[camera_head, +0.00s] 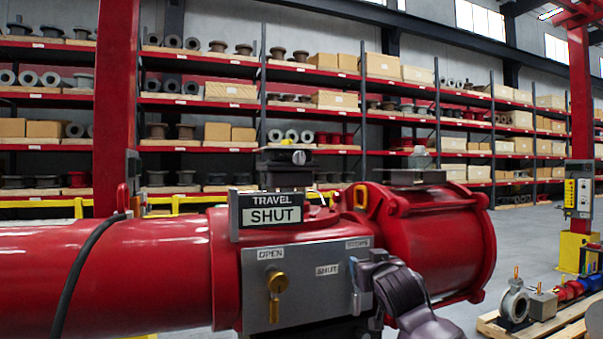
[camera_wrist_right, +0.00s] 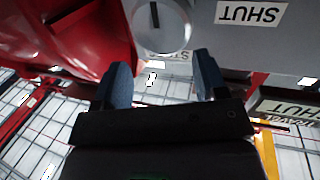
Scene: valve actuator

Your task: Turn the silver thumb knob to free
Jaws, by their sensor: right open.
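The silver thumb knob (camera_wrist_right: 162,24) shows in the right wrist view as a round disc with a dark slot mark, at the top edge of the frame. A partly hidden label sits beside it on the grey panel (camera_wrist_right: 250,55). My right gripper (camera_wrist_right: 162,78) is open, its two blue fingers apart and empty, short of the knob. In the head view my right gripper (camera_head: 362,282) is at the right end of the panel (camera_head: 310,295) and hides the knob there. My left gripper is not in view.
The red actuator (camera_head: 440,235) surrounds the panel. A brass knob (camera_head: 277,284) sits under the OPEN label at the panel's left. The travel indicator (camera_head: 268,210) above reads SHUT. A black cable (camera_head: 80,265) crosses the left pipe. A pallet (camera_head: 545,325) with parts stands at right.

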